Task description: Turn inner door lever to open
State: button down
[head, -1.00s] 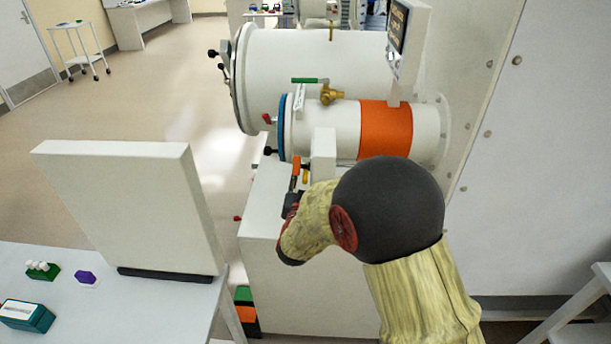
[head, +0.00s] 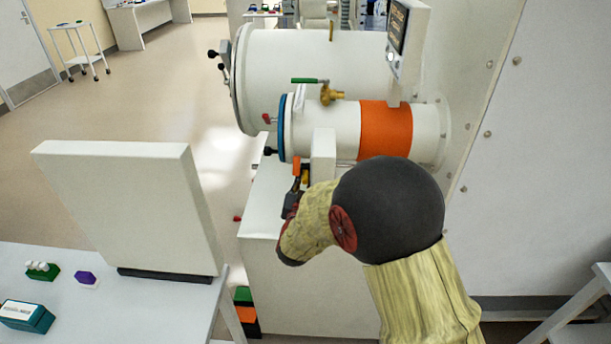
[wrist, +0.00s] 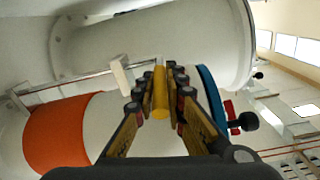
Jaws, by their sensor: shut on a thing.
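The yellow lever (wrist: 160,95) is a short bar by the small white antechamber tube (head: 335,128). It shows between my fingers in the wrist view, and a little of it (head: 305,176) shows in the head view. My gripper (wrist: 160,78) is shut on the lever, with a finger on either side. In the head view my gripper (head: 296,182) is low beside the tube, left of the white block under it, and my wrist hides part of it. The tube has an orange band (head: 386,130) and a blue ring (head: 286,127) at its left end.
A larger white chamber (head: 310,75) lies behind the tube. A green-handled brass valve (head: 328,93) sits on top of the tube, and a display panel (head: 405,40) stands at the right. A bench with a white panel (head: 130,205) is at front left.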

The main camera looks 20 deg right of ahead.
jog(key=shift+r+g+p, duration=0.4)
jog(key=shift+r+p, duration=0.1)
jog(key=shift+p, duration=0.75)
jog(key=shift+w+r+g+y+p, duration=0.1)
jog(key=shift+g+y+p, duration=0.2)
jog(key=shift+p, duration=0.45)
jog(key=c, duration=1.8)
grip_release()
jog(key=v, duration=1.2)
jog(key=shift+c, duration=0.2)
